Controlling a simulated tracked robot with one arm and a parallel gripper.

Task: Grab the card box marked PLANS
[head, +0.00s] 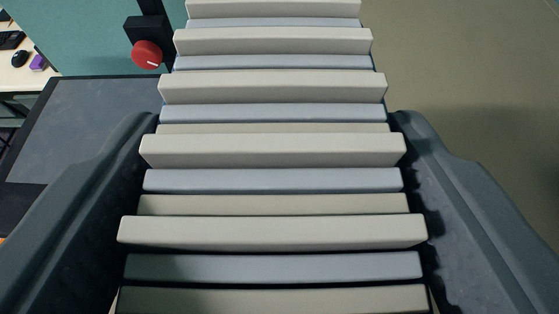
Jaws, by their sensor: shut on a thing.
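My gripper (272,120) is shut, with one dark finger at each side of a stepped, slatted thing (272,149). This thing has cream bars alternating with pale blue-grey ones and runs from the bottom to the top of the head view. It fills the space between the fingers. No marking PLANS shows on it, and I cannot tell what it is. No card box marked PLANS can be made out.
A red knob (147,54) on a black post stands just left of the slatted thing, before a teal panel (90,40). A dark grey flat surface (85,125) lies at left. A pale desk (22,80) bears a black mouse (20,59) and a purple item (38,62). Bare floor (470,70) is at right.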

